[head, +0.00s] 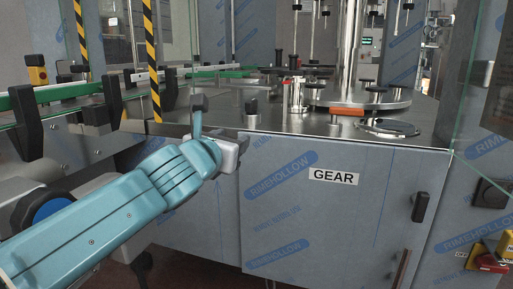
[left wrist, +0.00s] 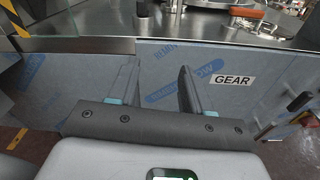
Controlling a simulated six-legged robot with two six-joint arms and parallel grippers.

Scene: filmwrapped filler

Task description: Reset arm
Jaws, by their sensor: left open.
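My left arm, teal, reaches in from the left in the head view. My left gripper (head: 232,152) is at its end, in front of the film-wrapped cabinet front (head: 300,220) and just below the edge of the steel machine top (head: 300,122). In the left wrist view my left gripper (left wrist: 157,85) shows two fingers spread apart with nothing between them. The fingers point at the cabinet front, left of the GEAR label (left wrist: 233,80). In the head view the fingers are hard to make out. My right gripper is in neither view.
A black door handle (head: 420,207) sticks out at the right of the cabinet. A green-edged conveyor rail (head: 70,90) with black brackets runs along the left. A striped post (head: 152,60) stands behind my arm. Glass panels (head: 480,80) flank the machine. A red-and-yellow switch (head: 484,257) is at lower right.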

